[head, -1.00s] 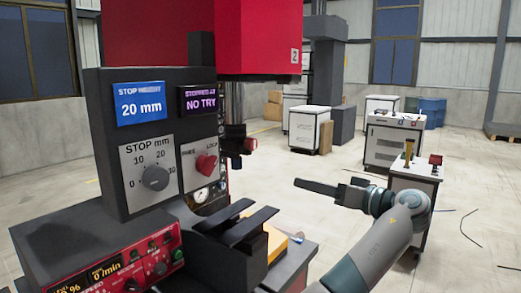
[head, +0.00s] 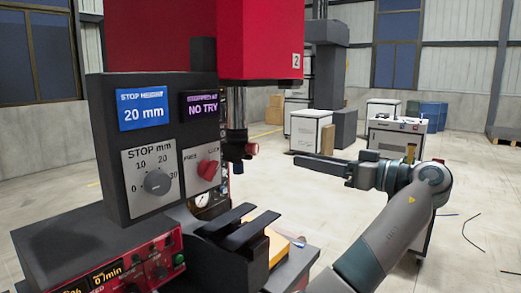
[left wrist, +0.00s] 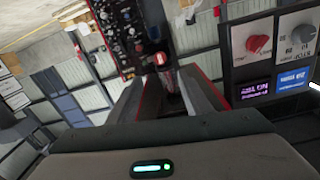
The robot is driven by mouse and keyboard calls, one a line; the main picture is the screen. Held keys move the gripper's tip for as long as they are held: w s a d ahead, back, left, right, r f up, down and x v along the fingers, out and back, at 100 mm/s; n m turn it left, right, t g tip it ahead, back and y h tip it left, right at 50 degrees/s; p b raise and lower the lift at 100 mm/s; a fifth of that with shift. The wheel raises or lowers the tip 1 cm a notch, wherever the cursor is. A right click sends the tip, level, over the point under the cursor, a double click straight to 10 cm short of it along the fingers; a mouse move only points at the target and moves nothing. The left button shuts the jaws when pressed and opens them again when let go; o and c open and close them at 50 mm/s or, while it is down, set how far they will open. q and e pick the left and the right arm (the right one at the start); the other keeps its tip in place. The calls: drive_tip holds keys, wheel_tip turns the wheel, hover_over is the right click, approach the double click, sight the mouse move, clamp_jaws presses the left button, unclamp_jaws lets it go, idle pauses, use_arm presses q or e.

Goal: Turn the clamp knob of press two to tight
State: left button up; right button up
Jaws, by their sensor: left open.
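Press two stands at the left, with a red head (head: 258,40) marked 2. A red knob (head: 251,149), which looks like the clamp knob, sticks out to the right beside the press column. My left gripper (head: 300,161) is to the right of this knob, apart from it, with its fingers pointing left at nearly the same height. In the left wrist view, which is upside down, the two fingers (left wrist: 170,98) stand apart with nothing held, and a red knob (left wrist: 168,78) shows between them, farther off. My right gripper is not in view.
The press panel (head: 165,135) carries a grey dial (head: 157,182), a red pointer knob (head: 208,170) and two displays. Two dark bars (head: 250,230) stick out below the panel. White cabinets (head: 308,130) stand behind. The space between gripper and press looks clear.

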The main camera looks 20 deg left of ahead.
use_arm(q)
drive_tip(key=p, duration=0.2)
approach(256, 149)
drive_tip(key=p+x, duration=0.3)
drive_tip(key=x, duration=0.4)
drive_tip(key=shift+w+a, duration=0.1)
drive_tip(key=shift+a, duration=0.1)
drive_tip(key=shift+w+a, duration=0.2)
drive_tip(key=shift+a, duration=0.4)
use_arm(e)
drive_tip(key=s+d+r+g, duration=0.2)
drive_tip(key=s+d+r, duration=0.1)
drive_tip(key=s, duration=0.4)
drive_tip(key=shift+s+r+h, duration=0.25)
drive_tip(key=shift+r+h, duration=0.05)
use_arm(q)
drive_tip(key=c, duration=1.1)
